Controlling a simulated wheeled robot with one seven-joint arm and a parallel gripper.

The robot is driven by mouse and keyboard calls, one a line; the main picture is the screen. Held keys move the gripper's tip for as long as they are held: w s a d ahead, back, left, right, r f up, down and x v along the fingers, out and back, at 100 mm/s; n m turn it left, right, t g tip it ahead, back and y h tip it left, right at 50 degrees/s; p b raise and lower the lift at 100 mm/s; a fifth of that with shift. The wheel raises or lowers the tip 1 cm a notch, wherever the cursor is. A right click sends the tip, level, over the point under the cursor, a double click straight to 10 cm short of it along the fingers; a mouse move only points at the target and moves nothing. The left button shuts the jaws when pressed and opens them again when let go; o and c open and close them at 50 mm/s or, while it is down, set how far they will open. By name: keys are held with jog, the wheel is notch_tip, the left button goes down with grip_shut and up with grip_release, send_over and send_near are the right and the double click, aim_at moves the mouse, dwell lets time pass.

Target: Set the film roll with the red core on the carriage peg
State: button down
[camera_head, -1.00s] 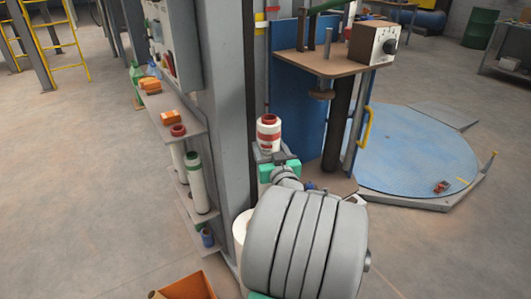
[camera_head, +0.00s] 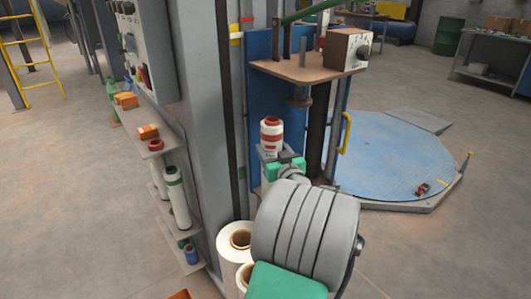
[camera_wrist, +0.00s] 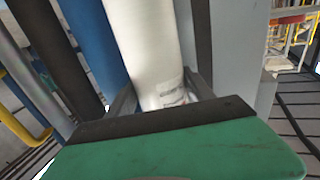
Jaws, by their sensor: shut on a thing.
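A white film roll with a red core (camera_head: 271,137) and red print stands upright in my gripper (camera_head: 280,160). My gripper is shut around its lower part. In the wrist view the roll (camera_wrist: 147,50) runs between the two fingers, its printed label low down near them. The wrapper carriage has a brown top plate (camera_head: 305,68), a blue back panel (camera_head: 262,100) and a chuck (camera_head: 299,97) hanging under the plate. The roll is in front of the blue panel, lower than the chuck and to its left. I cannot make out the peg; my arm and the roll hide the carriage's lower part.
A grey column (camera_head: 200,110) stands close on the left. Large white rolls (camera_head: 228,243) stand low behind my arm. A yellow handle (camera_head: 346,133) and blue turntable (camera_head: 390,165) are at right.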

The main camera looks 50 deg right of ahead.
jog(key=shift+s+d+r, duration=0.1)
jog(key=shift+s+d, duration=0.1)
jog(key=shift+d, duration=0.55)
jog(key=shift+s+d, duration=0.15)
jog(key=shift+d, duration=0.95)
jog(key=s+d+b, duration=0.1)
jog(key=d+b, duration=0.3)
jog(key=d, duration=0.2)
jog(key=shift+s+d, duration=0.15)
jog(key=shift+s, duration=0.1)
